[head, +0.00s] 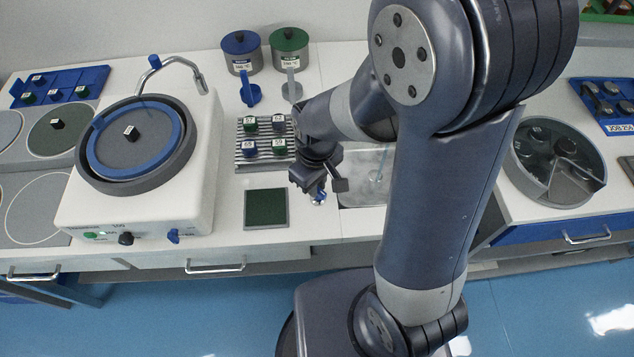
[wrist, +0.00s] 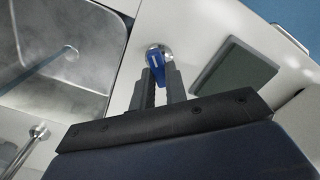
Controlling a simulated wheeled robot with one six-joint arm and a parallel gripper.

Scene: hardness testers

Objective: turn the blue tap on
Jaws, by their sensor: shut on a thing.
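The blue tap handle (wrist: 156,66) sits between the two fingers of my gripper (wrist: 157,88) in the wrist view, and the fingers are shut on it. Its round metal base (wrist: 160,52) shows just beyond the fingertips, at the edge of the sink. In the head view my gripper (head: 318,190) points down at the counter beside the sink (head: 351,192). Only a little blue and the shiny metal base show there; my gripper and arm hide most of the tap.
A dark green square pad (head: 266,208) lies left of my gripper. A ribbed rack (head: 243,158) with several labelled blocks stands behind it. A polishing machine (head: 197,190) with a blue ring stands further left. My arm hides part of the sink.

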